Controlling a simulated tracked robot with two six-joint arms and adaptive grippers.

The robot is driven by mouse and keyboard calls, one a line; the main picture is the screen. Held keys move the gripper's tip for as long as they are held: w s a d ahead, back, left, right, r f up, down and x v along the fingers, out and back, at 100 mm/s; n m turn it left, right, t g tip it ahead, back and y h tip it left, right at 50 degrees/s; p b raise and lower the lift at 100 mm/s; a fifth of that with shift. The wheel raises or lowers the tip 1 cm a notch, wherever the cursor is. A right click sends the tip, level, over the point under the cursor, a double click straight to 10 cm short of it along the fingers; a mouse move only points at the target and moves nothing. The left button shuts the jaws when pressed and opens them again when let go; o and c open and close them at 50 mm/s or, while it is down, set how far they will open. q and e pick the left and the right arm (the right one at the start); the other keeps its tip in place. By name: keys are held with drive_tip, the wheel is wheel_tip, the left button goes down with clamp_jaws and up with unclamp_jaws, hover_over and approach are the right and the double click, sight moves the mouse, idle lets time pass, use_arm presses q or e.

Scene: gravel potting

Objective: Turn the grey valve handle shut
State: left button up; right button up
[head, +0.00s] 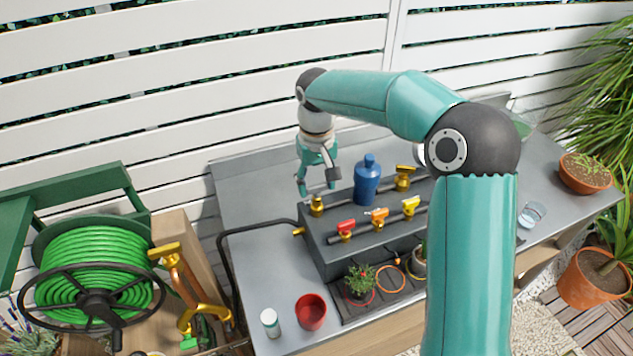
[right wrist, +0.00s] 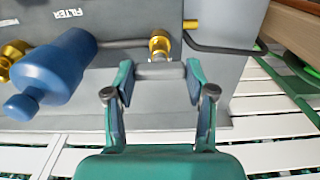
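The grey valve handle (right wrist: 160,70) is a short bar at a brass valve (right wrist: 160,45) in the right wrist view. In the head view the brass valve (head: 317,207) stands at the left end of the grey stepped box. My right gripper (head: 317,182) points down just above it, and its fingers hide the handle there. In the right wrist view the right gripper (right wrist: 160,80) has its fingers spread wide, one at each end of the bar. I cannot tell whether they touch it. My left gripper is not in view.
A blue filter bottle (head: 368,182) stands close to the right of the gripper. Red (head: 346,227), orange (head: 377,214) and yellow (head: 410,205) valve handles sit on the box's lower step. A red cup (head: 311,312) and a white bottle (head: 270,322) stand in front.

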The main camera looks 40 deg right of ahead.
sight(316, 185)
drive_tip(key=o, duration=0.4)
drive_tip(key=shift+r, duration=0.15)
wheel_tip(316, 185, up, 12)
drive_tip(key=shift+f, duration=0.15)
drive_tip(key=shift+f, duration=0.1)
idle(0.7)
